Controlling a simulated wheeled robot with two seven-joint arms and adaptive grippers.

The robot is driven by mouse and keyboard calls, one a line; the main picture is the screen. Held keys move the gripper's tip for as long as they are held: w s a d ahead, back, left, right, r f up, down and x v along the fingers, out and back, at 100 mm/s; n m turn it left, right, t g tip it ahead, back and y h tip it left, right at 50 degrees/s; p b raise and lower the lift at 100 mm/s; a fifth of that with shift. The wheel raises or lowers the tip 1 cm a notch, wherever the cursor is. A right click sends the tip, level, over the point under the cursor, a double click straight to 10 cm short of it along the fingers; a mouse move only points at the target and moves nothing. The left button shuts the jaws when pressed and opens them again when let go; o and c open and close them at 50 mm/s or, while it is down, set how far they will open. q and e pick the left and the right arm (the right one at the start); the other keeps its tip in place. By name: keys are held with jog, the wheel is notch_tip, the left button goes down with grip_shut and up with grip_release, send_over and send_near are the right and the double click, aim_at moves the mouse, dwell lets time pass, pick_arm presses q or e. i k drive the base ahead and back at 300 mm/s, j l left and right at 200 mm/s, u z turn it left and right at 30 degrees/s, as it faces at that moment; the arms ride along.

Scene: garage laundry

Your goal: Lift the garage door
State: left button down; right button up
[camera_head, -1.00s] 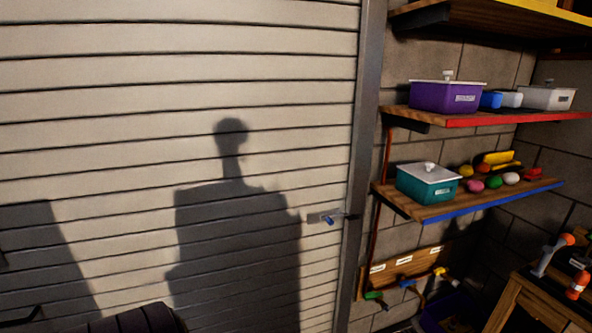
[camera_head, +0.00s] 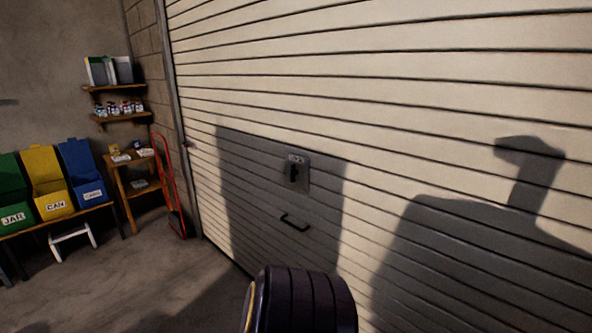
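The garage door (camera_head: 400,90) is a large white slatted door that fills the middle and right of the head view. It appears closed, though its bottom edge shows only in part. A dark grey lock plate with a black handle (camera_head: 294,172) sits on it near the middle of the view. A black bar-shaped pull handle (camera_head: 294,222) is fixed below the plate. Neither of my grippers shows in the view. My shadow falls on the door at the right.
A dark ribbed rounded object (camera_head: 302,302) stands at the bottom middle, before the door. A red hand truck (camera_head: 168,185) leans by the door's left edge. A small wooden shelf table (camera_head: 135,185) and green, yellow and blue bins (camera_head: 45,180) stand left. The floor (camera_head: 150,285) front left is clear.

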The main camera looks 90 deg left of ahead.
aim_at(440, 150)
jog(key=u, duration=3)
